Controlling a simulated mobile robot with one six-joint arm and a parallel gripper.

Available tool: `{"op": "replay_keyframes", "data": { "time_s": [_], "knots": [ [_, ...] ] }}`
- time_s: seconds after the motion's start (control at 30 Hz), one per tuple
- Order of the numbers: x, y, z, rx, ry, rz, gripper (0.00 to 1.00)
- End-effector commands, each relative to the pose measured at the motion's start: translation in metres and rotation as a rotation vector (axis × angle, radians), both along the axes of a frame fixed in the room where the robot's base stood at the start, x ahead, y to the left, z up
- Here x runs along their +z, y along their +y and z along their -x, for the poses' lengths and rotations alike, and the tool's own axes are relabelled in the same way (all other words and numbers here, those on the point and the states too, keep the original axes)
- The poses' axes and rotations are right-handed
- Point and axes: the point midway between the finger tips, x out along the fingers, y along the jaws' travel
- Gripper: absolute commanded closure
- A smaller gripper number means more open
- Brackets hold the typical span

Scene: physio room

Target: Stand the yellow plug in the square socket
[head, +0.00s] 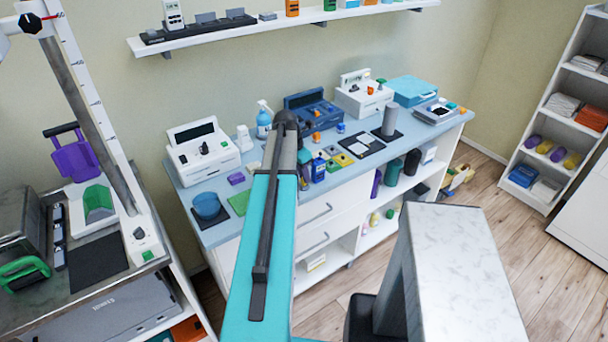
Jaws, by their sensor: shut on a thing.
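My teal arm (262,235) reaches up the middle of the head view, over the front of the blue-topped bench (215,233). Its far end has a dark rounded joint and grey parts above the bench. My gripper's fingers do not show; the arm covers that area, so what they hold is hidden. I cannot make out the yellow plug. I cannot tell which piece, if any, has the square socket.
A white device (203,150), a blue bowl (207,205) and a green mat (239,202) are left of the arm. A dark grey cylinder (390,119) stands further right. A wall shelf (235,30) hangs above.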

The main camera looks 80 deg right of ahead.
Motion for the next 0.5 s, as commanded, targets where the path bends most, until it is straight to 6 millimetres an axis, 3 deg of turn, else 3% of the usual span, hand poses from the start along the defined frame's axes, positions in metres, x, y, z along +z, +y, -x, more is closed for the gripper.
{"op": "replay_keyframes", "data": {
  "time_s": [0.5],
  "knots": [
    [-0.0053,0.0000,0.0004,0.000,0.000,0.000,1.00]
  ]
}}
